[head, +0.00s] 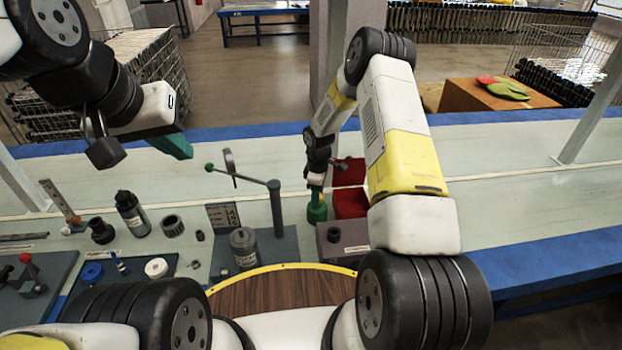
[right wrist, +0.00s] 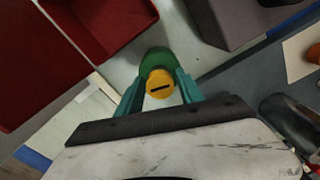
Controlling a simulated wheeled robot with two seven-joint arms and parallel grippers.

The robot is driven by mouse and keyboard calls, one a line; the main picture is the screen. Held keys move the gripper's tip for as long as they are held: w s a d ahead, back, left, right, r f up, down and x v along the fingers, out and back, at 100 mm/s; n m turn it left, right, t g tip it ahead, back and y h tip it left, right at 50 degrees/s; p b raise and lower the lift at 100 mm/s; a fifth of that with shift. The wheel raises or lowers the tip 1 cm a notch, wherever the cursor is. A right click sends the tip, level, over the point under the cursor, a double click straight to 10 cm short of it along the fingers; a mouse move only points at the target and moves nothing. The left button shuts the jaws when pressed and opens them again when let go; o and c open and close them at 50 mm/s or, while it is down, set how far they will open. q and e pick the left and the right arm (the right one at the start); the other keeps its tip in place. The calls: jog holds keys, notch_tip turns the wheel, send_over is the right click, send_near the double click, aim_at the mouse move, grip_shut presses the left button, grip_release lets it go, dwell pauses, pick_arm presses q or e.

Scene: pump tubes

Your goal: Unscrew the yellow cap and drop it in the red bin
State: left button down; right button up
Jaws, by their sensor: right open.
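The yellow cap (right wrist: 159,84) has a dark slot and sits on a green body (right wrist: 150,60). In the head view the green body (head: 317,214) stands on the conveyor table; the cap there is mostly hidden. My right gripper (right wrist: 160,78) is open, its teal fingers on either side of the cap; I cannot tell whether they touch it. It also shows in the head view (head: 316,190), above the green body. Red bins (head: 350,203) stand just right of it; one shows in the right wrist view (right wrist: 115,20). My left gripper (head: 172,146) hangs at the upper left, its jaw gap not visible.
A grey box (head: 342,238) stands close to the right of the green body. A post with a green-knobbed lever (head: 275,205) rises to its left. A black bottle (head: 130,212) and a grey canister (head: 243,248) stand farther left. The table's right side is clear.

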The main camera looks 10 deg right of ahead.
jog(key=m, duration=0.9)
jog(key=shift+m, duration=0.3)
jog(key=m, duration=0.4)
jog(key=shift+a, duration=0.1)
jog(key=m, duration=0.4)
jog(key=shift+m, duration=0.3)
grip_shut()
jog(key=n, duration=0.3)
